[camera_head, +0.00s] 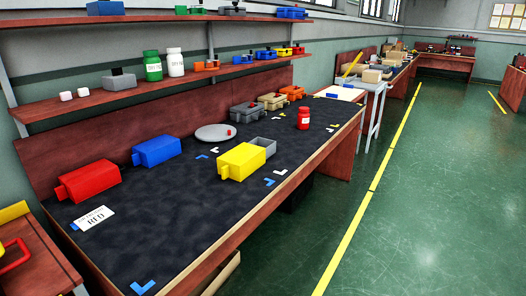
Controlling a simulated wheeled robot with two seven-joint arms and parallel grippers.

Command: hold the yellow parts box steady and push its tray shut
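The yellow parts box (240,161) stands on the dark mat of the workbench, right of the middle. Its grey tray (265,142) sticks out from the far right end, so it is open. A small yellow tab shows at the box's near left end. Neither of my grippers is in view, and nothing is seen touching the box.
A red box (90,181) and a blue box (157,150) stand to the left on the bench (190,215). A label card (93,218) lies at front left. The mat before the yellow box is clear.

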